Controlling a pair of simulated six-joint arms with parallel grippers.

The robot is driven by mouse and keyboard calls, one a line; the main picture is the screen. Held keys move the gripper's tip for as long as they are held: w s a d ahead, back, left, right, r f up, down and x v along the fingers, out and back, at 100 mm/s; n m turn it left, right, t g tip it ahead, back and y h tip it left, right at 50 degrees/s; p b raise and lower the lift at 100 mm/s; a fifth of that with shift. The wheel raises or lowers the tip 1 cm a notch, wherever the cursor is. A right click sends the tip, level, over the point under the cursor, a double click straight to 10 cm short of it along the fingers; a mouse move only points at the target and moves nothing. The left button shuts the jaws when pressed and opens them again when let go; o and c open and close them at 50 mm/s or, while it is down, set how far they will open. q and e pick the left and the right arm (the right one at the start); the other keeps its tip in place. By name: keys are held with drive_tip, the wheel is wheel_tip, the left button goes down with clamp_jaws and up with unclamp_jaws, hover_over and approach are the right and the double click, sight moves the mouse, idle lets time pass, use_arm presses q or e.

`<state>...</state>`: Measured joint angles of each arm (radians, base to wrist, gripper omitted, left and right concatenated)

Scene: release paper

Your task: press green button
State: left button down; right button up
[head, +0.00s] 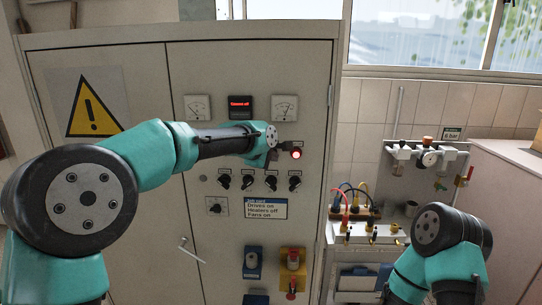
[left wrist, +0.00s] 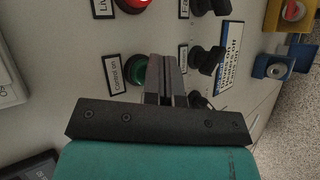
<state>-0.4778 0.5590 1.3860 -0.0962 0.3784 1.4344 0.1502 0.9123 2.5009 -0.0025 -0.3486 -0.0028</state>
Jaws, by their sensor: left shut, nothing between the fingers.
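The green button (left wrist: 138,73) is on the grey cabinet panel, beside a "Control on" label, in the left wrist view. My left gripper (left wrist: 166,62) is shut and empty. Its fingers overlap the button's right edge in that view; I cannot tell whether they touch it. In the head view, my left gripper (head: 270,153) is at the panel, just left of a lit red button (head: 296,153), and the green button is hidden behind it. The red button also shows at the top of the left wrist view (left wrist: 133,4). My right gripper is not in view.
Several black rotary knobs (head: 248,183) sit below the gripper on the cabinet (head: 145,110). A red display (head: 240,102) and two dials are above. My right arm is at the lower right.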

use_arm(q)
drive_tip(key=shift+w, duration=0.15)
idle(0.6)
drive_tip(key=shift+s, duration=0.85)
drive_tip(key=s, duration=0.5)
drive_tip(key=shift+a, duration=0.2)
idle(0.5)
